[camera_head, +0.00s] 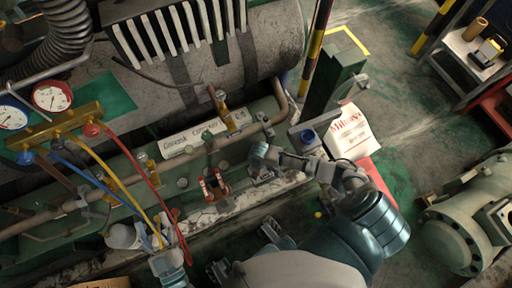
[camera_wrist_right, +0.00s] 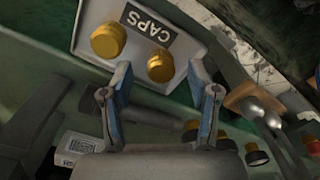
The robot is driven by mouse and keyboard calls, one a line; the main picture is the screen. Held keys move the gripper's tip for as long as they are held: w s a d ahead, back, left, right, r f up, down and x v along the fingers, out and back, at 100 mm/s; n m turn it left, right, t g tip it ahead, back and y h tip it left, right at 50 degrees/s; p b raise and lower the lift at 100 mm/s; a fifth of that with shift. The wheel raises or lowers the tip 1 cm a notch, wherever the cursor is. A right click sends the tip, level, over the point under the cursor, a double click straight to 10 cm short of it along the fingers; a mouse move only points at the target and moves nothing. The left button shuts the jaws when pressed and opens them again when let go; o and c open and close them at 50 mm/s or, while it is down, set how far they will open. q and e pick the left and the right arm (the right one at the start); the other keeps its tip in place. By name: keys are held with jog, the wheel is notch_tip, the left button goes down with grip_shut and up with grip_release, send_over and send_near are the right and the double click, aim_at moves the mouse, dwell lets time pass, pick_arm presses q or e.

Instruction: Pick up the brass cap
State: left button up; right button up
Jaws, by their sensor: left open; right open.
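Two brass caps sit side by side on a light grey holder (camera_wrist_right: 82,38) with a dark CAPS label in the right wrist view. One brass cap (camera_wrist_right: 108,40) is at the upper left; the other brass cap (camera_wrist_right: 160,66) is lower and closer. My right gripper (camera_wrist_right: 160,82) is open and empty, its two fingers spread either side of the closer cap in the picture, without visible contact. I cannot make out the caps in the head view. My left gripper (camera_head: 167,256) is low at the left of the head view, near the hose ends, open and partly cut off.
A brass manifold (camera_head: 60,125) with two gauges and red, yellow and blue hoses is at the left. A green machine base with pipes and valves crosses the middle. A white printed bag (camera_head: 350,132) lies on the floor at the right. A metal cart (camera_head: 468,50) stands beyond.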

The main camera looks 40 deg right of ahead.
jog(key=shift+f, duration=0.45)
pick_arm(q)
jog(key=shift+s+r+t, duration=0.2)
jog(key=shift+r+t, duration=0.3)
jog(key=shift+r, duration=0.1)
pick_arm(e)
grip_shut()
jog(key=shift+r, duration=0.1)
